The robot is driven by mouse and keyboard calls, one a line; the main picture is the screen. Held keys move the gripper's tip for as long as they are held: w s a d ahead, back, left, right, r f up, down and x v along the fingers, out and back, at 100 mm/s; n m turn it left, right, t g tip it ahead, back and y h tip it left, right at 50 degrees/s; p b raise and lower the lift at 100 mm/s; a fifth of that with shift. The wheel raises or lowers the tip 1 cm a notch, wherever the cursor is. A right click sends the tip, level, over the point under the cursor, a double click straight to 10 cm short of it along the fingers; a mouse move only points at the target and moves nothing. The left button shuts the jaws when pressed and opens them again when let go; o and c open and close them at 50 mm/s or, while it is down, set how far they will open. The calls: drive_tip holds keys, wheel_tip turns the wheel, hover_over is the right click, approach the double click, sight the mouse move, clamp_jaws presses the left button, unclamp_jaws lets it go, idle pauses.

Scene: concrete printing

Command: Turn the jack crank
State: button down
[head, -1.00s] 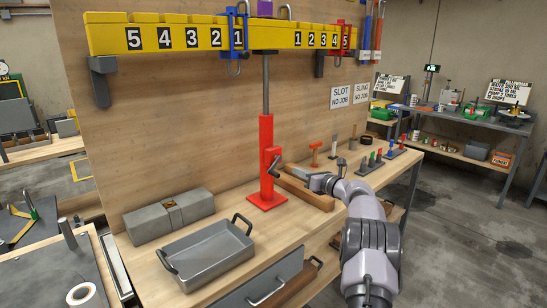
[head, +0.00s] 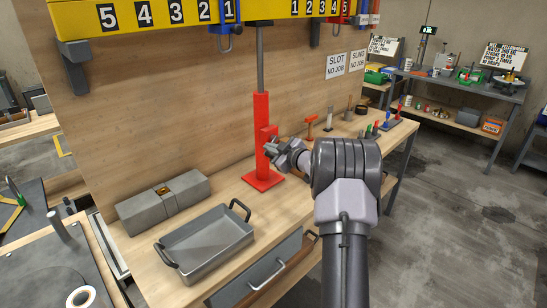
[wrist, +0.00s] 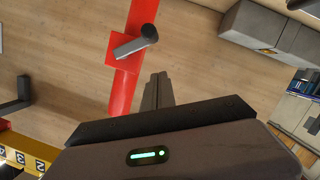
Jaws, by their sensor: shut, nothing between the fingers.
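The red jack (head: 261,120) stands upright on its square base on the wooden bench, with a grey rod rising from its top. In the wrist view the jack (wrist: 122,92) has a red box on its side, and the grey crank (wrist: 131,47) sticks out of it, ending in a dark round knob. My gripper (head: 271,149) is at the jack's right side and hides the crank in the head view.
The yellow numbered beam (head: 180,14) spans above the jack. A grey metal tray (head: 206,243) and a grey block (head: 163,203) lie to the left on the bench. An orange-red tool (head: 311,127) and small coloured items stand at the right.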

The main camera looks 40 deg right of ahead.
sight(272, 156)
drive_tip(key=shift+w+d+f+b, duration=0.2)
drive_tip(key=shift+d+f+b, duration=0.25)
drive_tip(key=shift+f, duration=0.45)
drive_tip(key=shift+w+d+f+b, duration=0.2)
drive_tip(key=shift+d+f, duration=0.4)
drive_tip(key=shift+f, duration=0.3)
drive_tip(key=f+n+b, duration=0.1)
drive_tip(key=b, duration=0.1)
drive_tip(key=shift+f+b, duration=0.15)
drive_tip(key=shift+b, duration=0.15)
drive_tip(key=shift+d+f, duration=0.1)
drive_tip(key=shift+d+f+p, duration=0.1)
drive_tip(key=shift+d+p, duration=0.1)
drive_tip(key=shift+p, duration=0.1)
